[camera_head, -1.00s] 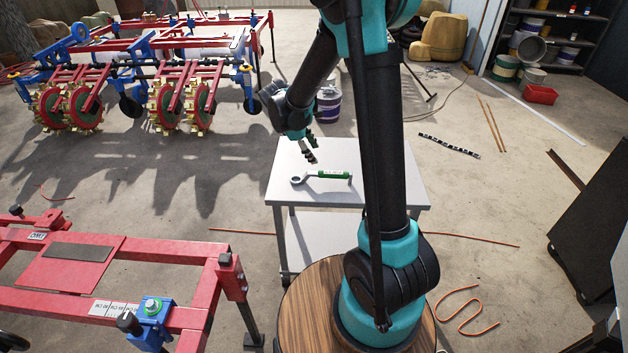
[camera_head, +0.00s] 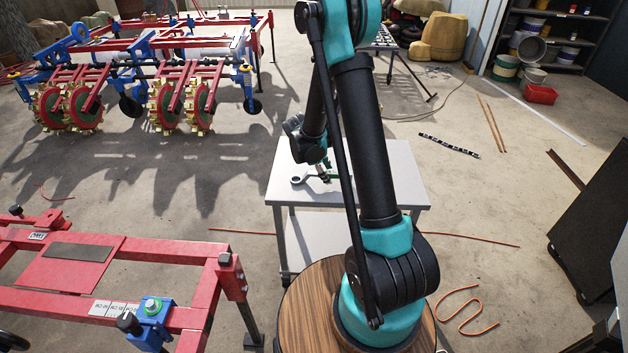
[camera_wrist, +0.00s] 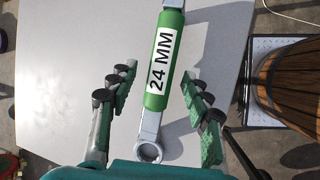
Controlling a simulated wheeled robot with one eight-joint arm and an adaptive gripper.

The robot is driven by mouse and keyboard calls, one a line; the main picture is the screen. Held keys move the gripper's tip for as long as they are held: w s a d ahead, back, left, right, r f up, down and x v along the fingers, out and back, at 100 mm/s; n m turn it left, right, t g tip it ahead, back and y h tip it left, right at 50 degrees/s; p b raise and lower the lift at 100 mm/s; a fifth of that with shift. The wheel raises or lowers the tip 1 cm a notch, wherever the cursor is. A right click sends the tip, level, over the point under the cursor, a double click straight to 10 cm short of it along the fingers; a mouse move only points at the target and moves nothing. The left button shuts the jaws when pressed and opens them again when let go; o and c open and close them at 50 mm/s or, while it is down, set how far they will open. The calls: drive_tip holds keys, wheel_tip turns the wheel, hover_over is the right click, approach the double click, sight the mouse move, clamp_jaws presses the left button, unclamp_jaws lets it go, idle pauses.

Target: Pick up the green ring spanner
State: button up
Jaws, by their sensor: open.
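The green ring spanner (camera_wrist: 163,75) lies on the white table (camera_wrist: 80,40). In the wrist view its green sleeve reads "24 MM", and its ring end is nearest the gripper's base. My gripper (camera_wrist: 158,92) is open, with one finger on each side of the spanner and a gap on both sides. In the head view the spanner's ring (camera_head: 297,181) shows at the left, and my gripper (camera_head: 323,174) is over the handle. My arm hides the rest of the handle there. I cannot tell the exact height of the fingers above the table.
The table (camera_head: 400,180) is otherwise bare around the spanner. A round wooden top (camera_head: 300,310) is at the near side, below my arm. A red frame (camera_head: 110,280) stands at the left, and a red and blue planter (camera_head: 150,80) stands behind it.

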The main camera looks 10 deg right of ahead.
drive_tip(key=shift+x, duration=1)
clamp_jaws()
